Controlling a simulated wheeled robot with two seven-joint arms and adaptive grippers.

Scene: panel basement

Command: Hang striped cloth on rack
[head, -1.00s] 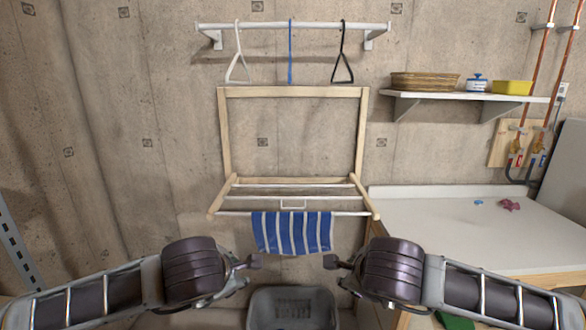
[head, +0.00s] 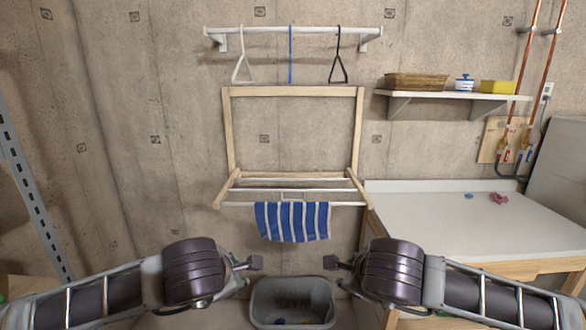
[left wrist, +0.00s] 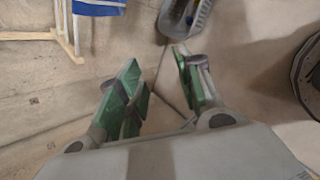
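The blue and white striped cloth (head: 293,222) hangs draped over the front bar of the wooden wall rack (head: 228,130). Part of the cloth also shows at the top left of the left wrist view (left wrist: 98,6). My left gripper (head: 254,263) is in front of and below the cloth, apart from it. In the left wrist view its green-padded fingers (left wrist: 160,85) are spread with nothing between them. My right gripper (head: 332,263) is to the right, also below the cloth and touching nothing. Its finger gap cannot be made out.
A grey basket (head: 262,300) with small items stands on the floor below. A white-topped table (head: 450,225) is at the right, holding a pink crumpled item (head: 498,198). A shelf (head: 440,95) and a hanger rail (head: 270,30) are on the wall above.

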